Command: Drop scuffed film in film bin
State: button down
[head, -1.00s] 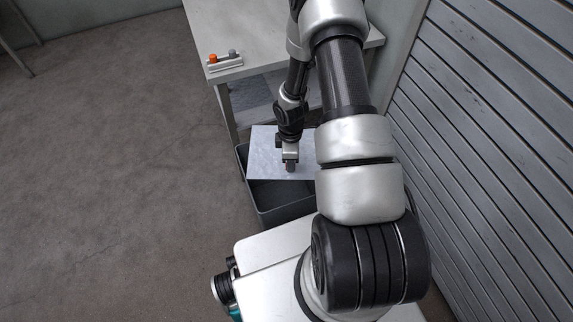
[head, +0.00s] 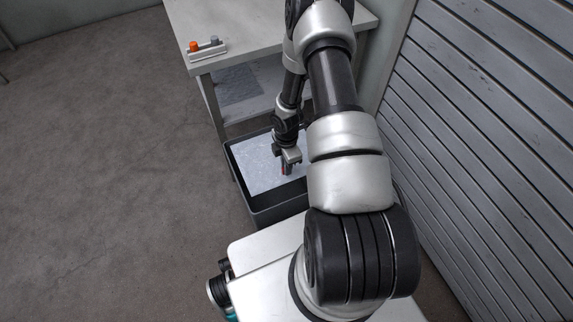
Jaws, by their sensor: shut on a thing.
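The film (head: 262,170) is a pale grey, flat sheet in the head view. It lies within the outline of the film bin, and the bin's near rim shows in front of it. The film bin (head: 282,211) is a dark grey open box on the floor in front of the table. My gripper (head: 287,169) points down over the sheet and is shut on it. The fingertips are small, and my arm hides the right part of the sheet and bin. I cannot tell how far the sheet is above the bin floor.
A light table (head: 260,48) stands behind the bin, with a small holder (head: 207,51) with orange and grey knobs on it. Another grey sheet (head: 239,86) lies on the table's lower shelf. A slatted shutter (head: 480,130) closes off the right. The floor at left is clear.

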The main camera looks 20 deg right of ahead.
jog(key=shift+f, duration=0.65)
jog(key=c, duration=1.7)
grip_release()
jog(key=shift+c, duration=0.2)
jog(key=shift+r, duration=0.1)
notch_tip(320, 180, up, 17)
jog(key=p, duration=0.4)
jog(key=shift+r, duration=0.15)
